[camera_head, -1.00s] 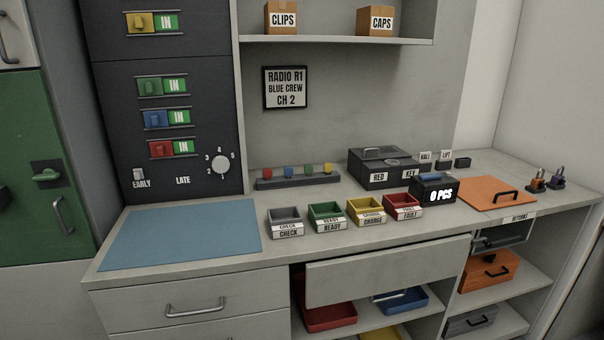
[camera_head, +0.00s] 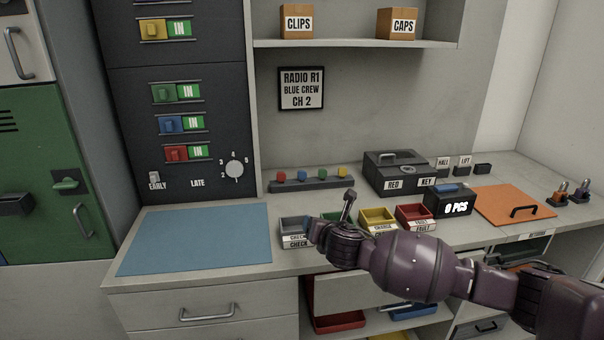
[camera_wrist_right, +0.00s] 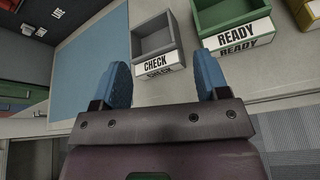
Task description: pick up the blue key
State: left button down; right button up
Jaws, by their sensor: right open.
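A blue-topped piece (camera_head: 303,175) stands in the dark rack (camera_head: 330,184) at the back of the counter, between a red and a green one. It is small, and I cannot tell for sure that it is the blue key. My right gripper (camera_head: 314,230) is over the front of the counter by the CHECK and READY bins, in front of the rack and apart from it. In the right wrist view my right gripper (camera_wrist_right: 163,80) has its blue fingers wide apart with nothing between them. My left gripper is not in view.
The grey CHECK bin (camera_head: 294,224) is just beyond the fingers; the green READY bin (camera_wrist_right: 232,14) is beside it. Yellow (camera_head: 378,213) and red (camera_head: 416,211) bins stand further right. The blue mat (camera_head: 195,240) is clear.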

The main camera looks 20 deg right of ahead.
aim_at(302, 175)
jog(key=i+l, duration=0.2)
jog(key=i, duration=0.25)
jog(key=i+l, duration=0.15)
jog(key=i, duration=0.3)
